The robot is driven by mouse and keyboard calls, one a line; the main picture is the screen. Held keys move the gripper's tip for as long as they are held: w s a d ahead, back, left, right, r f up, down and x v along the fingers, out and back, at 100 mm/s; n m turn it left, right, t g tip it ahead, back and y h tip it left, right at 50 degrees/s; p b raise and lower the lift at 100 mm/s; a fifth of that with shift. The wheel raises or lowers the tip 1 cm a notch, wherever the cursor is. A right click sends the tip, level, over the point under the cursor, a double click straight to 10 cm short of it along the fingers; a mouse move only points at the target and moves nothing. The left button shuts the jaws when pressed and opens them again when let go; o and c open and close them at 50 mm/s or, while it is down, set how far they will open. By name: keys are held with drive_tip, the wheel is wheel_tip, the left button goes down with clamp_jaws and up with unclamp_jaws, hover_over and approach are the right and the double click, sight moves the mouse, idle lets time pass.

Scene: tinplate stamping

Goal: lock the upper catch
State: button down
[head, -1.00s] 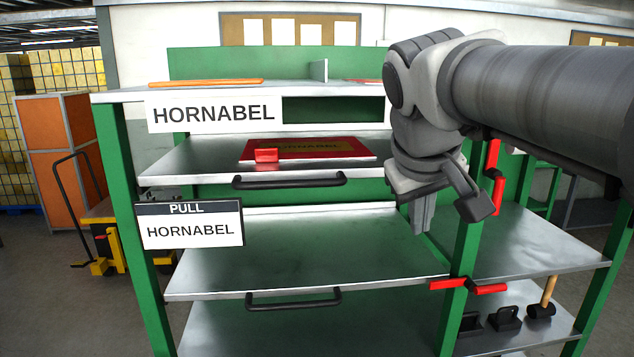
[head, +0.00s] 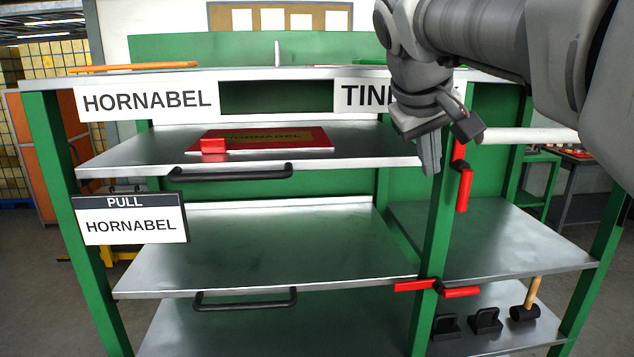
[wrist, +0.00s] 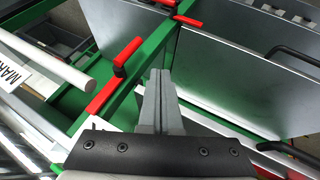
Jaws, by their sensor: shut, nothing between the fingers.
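The upper catch (head: 464,188) is a red lever on the green front post, standing roughly upright along it in the head view. In the wrist view the upper catch (wrist: 126,54) lies left of my fingers, with a second red part below its pivot. My gripper (head: 430,168) is shut and empty, just left of the upper catch, its fingers pointing down. In the wrist view my gripper (wrist: 158,76) shows both fingers together, apart from the red lever. My wrist and fingers hide part of the post's top.
A lower red catch (head: 437,287) lies crosswise on the same post (head: 433,245). The upper shelf (head: 350,152) holds a red plate (head: 290,137) and has a black handle (head: 232,174). A white bar (head: 525,136) is right of the upper catch.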

sight(461, 163)
drive_tip(key=shift+d, duration=0.1)
idle(0.3)
drive_tip(key=shift+w+d+f+p, duration=0.15)
drive_tip(key=shift+w+d+f, duration=0.8)
drive_tip(key=shift+d+f, duration=0.35)
drive_tip(key=shift+w+d+f+p, duration=0.1)
drive_tip(key=shift+w+d+f, duration=0.9)
drive_tip(key=shift+d+f, duration=0.3)
drive_tip(key=shift+w+d+f+p, duration=0.15)
drive_tip(key=shift+w+d+f, duration=0.8)
drive_tip(key=shift+d+f, duration=0.3)
drive_tip(key=shift+a+f+b, duration=0.1)
drive_tip(key=shift+f+b, duration=0.1)
drive_tip(key=shift+b, duration=0.1)
